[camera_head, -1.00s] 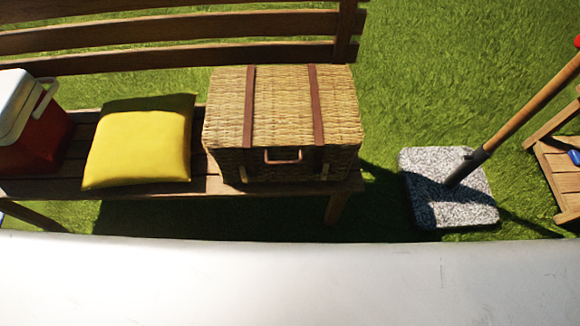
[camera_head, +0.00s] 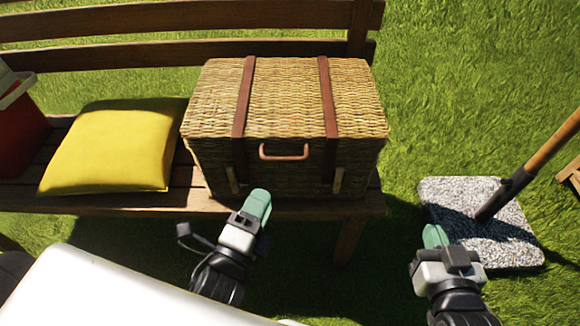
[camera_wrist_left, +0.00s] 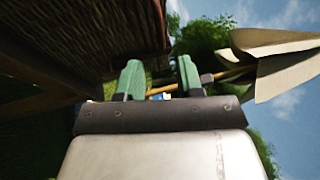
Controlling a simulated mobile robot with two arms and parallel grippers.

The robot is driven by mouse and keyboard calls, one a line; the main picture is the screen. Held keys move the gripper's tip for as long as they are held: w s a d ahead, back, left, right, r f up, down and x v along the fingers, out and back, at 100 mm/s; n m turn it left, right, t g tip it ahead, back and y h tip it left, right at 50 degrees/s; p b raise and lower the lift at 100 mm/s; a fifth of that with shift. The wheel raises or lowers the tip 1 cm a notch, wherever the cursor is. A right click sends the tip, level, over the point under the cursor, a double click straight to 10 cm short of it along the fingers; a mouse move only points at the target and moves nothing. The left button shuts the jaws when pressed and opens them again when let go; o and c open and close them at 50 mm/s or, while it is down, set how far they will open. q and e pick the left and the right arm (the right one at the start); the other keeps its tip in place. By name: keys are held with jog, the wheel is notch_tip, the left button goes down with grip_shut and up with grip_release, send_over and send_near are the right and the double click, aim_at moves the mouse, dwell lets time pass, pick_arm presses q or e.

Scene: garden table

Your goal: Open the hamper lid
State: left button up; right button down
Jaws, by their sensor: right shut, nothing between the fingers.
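The wicker hamper (camera_head: 285,178) sits on the bench with its lid (camera_head: 285,95) closed. Two brown straps run over the lid, and a reddish-brown handle (camera_head: 284,156) is on the front. My left gripper (camera_head: 258,205) is just in front of the hamper's lower front, left of the handle, apart from the handle. In the left wrist view its two green fingers (camera_wrist_left: 158,80) stand apart with nothing between them, and the hamper's wicker (camera_wrist_left: 85,30) fills the upper left. My right gripper (camera_head: 434,236) is shut and empty, lower right of the hamper, over the grass and stone base.
The wooden bench (camera_head: 100,200) has a backrest behind the hamper. A yellow cushion (camera_head: 110,150) lies left of the hamper, and a red and white cooler (camera_head: 20,130) is at the far left. A stone base (camera_head: 460,195) with a pole (camera_head: 530,165) stands on the grass at right.

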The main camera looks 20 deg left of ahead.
aim_at(282, 160)
pick_arm(q)
jog(key=x, duration=1)
jog(key=shift+w, duration=0.25)
grip_shut()
